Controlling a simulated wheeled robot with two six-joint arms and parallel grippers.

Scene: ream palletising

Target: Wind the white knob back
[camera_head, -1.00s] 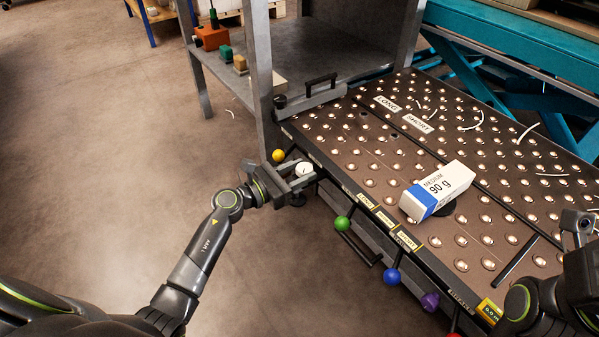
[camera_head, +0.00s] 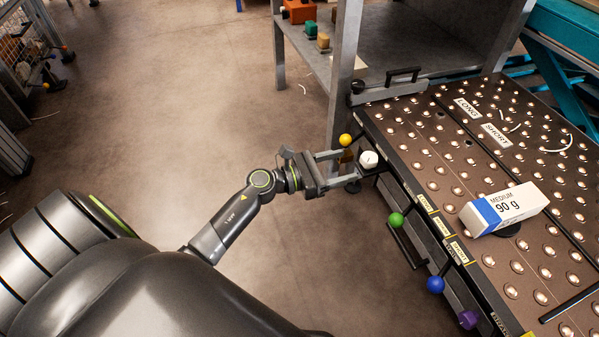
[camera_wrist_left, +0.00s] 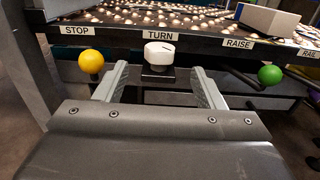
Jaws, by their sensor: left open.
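The white knob (camera_head: 368,160) sits on a dark mount at the near left edge of the roller table, with a thin dark mark on its top. In the left wrist view the white knob (camera_wrist_left: 159,54) stands under the label TURN (camera_wrist_left: 158,35). My left gripper (camera_head: 348,167) is open and empty. Its two fingers point at the knob, and the knob is just past the fingertips, apart from them. In the left wrist view the knob appears centred between the fingers (camera_wrist_left: 160,84). My right gripper is out of view.
A yellow ball (camera_head: 345,140) is close beside the left fingers, under STOP. Green (camera_head: 396,220), blue (camera_head: 435,284) and purple (camera_head: 468,319) balls line the table edge. A MEDIUM 90 g ream (camera_head: 504,208) lies on the ball-studded table top (camera_head: 440,160). A grey post (camera_head: 343,70) stands behind.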

